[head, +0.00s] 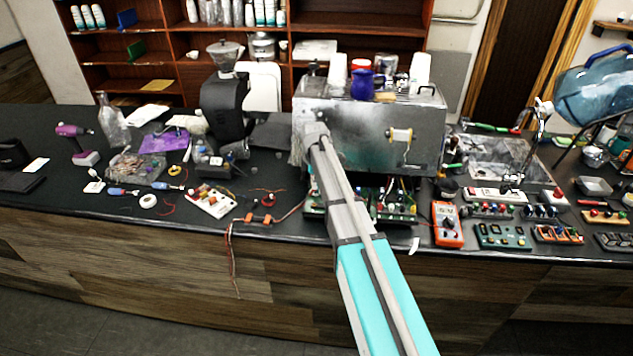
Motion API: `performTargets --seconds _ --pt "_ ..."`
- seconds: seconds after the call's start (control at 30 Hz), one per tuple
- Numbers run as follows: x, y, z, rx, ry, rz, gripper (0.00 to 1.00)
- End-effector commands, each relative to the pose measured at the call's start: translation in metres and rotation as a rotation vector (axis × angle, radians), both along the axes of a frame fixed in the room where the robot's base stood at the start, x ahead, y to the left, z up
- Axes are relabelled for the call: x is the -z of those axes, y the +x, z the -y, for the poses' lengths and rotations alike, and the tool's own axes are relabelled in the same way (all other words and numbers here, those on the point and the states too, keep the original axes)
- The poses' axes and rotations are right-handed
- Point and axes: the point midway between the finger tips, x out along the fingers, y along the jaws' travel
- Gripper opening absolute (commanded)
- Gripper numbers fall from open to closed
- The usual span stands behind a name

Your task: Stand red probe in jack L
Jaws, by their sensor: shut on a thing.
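My gripper (299,150) is at the far end of my arm, in front of the left part of the steel brewer (372,122). It is small and mostly hidden by my own wrist. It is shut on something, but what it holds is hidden. I cannot make out the red probe in the head view. Jack L cannot be told apart either. An orange multimeter (447,226) lies at the counter's front edge, right of my arm. Green circuit boards with small coloured parts (395,209) sit under the brewer's front, partly behind my arm.
Several small panels, including a green one (503,236), crowd the counter at right. A black grinder (226,112) stands left of the brewer. A white board (211,201) and an orange connector with wires (258,219) lie left of my arm. The counter's front left edge is clear.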

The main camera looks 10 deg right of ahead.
Motion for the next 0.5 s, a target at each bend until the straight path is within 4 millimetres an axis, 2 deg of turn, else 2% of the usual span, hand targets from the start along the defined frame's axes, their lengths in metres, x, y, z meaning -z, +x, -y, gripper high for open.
performTargets --seconds 0.27,0.5 --pt "0.002 0.0 -0.001 -0.001 0.0 0.0 0.0" --pt "0.012 0.0 -0.001 -0.001 0.0 0.0 0.0"
